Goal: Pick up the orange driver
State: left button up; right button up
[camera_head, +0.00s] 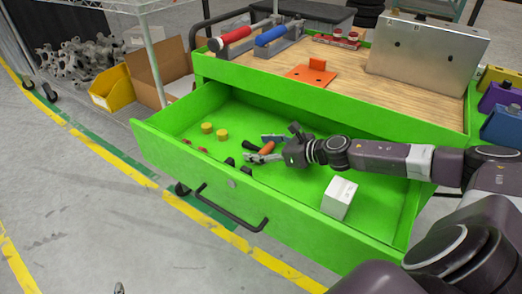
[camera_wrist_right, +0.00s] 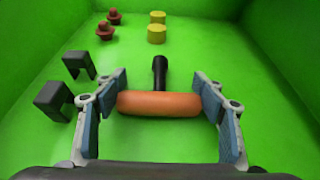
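The orange driver (camera_head: 267,148) lies in the open green drawer, with an orange crosswise handle and a black shaft. In the right wrist view the driver's handle (camera_wrist_right: 160,104) lies between the two fingers, with its shaft pointing away. My right gripper (camera_head: 267,147) is open, low in the drawer, with one blue-padded finger near each end of the handle. Whether the fingers touch the handle ends is unclear. In the right wrist view the right gripper (camera_wrist_right: 162,104) is spread wide. A small grey tip, perhaps of my left gripper (camera_head: 118,289), shows at the bottom edge.
The drawer (camera_head: 170,152) also holds yellow cylinders (camera_head: 221,134), red pieces (camera_wrist_right: 106,29), black brackets (camera_wrist_right: 53,101) and a white box (camera_head: 339,197). Drawer walls surround the gripper.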

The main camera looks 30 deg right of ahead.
jog(key=c, duration=0.6)
jog(key=shift+o, duration=0.2)
